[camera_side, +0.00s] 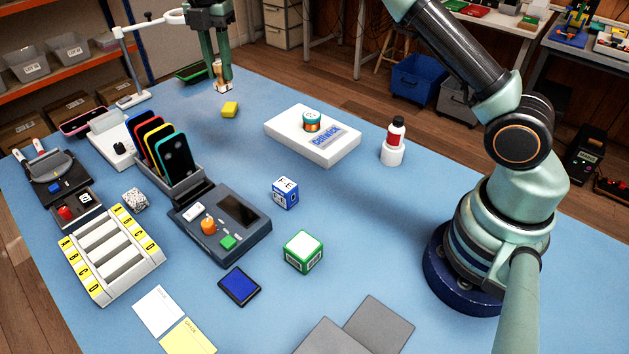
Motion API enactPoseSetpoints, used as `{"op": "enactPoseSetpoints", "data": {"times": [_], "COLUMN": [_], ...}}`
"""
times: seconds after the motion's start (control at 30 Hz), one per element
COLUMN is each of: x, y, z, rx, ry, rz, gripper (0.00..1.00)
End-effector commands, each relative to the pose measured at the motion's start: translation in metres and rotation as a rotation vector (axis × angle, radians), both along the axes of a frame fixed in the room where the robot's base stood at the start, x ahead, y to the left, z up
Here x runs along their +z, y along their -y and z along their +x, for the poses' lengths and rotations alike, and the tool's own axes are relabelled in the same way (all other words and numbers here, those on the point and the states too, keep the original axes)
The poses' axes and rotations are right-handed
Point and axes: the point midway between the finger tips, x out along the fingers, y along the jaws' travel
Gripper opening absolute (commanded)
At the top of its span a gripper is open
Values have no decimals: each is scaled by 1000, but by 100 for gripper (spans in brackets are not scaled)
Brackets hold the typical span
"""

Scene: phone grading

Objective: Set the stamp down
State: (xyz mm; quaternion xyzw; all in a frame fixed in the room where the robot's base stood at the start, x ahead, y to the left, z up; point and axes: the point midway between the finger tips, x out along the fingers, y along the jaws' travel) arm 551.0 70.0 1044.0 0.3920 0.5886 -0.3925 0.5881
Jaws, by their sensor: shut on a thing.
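My gripper (218,72) is at the top of the side view, pointing down over the far part of the blue mat. Its green fingers are shut on the stamp (223,86), which has a light wooden handle and a pale base. The stamp is upright, its upper part partly hidden by the fingers. Its base is at or just above the mat; I cannot tell whether it touches. A blue ink pad (239,287) lies on the near part of the mat, well away from my gripper.
A white box (336,148) stands to the right. Several phones (174,152) stand in a rack at left. The mat (370,215) is clear at centre right.

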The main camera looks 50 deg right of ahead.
Motion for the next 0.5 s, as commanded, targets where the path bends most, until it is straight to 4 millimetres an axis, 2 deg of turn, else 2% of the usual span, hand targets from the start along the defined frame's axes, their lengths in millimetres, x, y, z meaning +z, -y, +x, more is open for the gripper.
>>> {"op": "enactPoseSetpoints", "data": {"times": [0.5], "x": [-121], "y": [0], "z": [-1], "rx": [0], "ry": [-4], "rz": [-1], "gripper": [0]}}
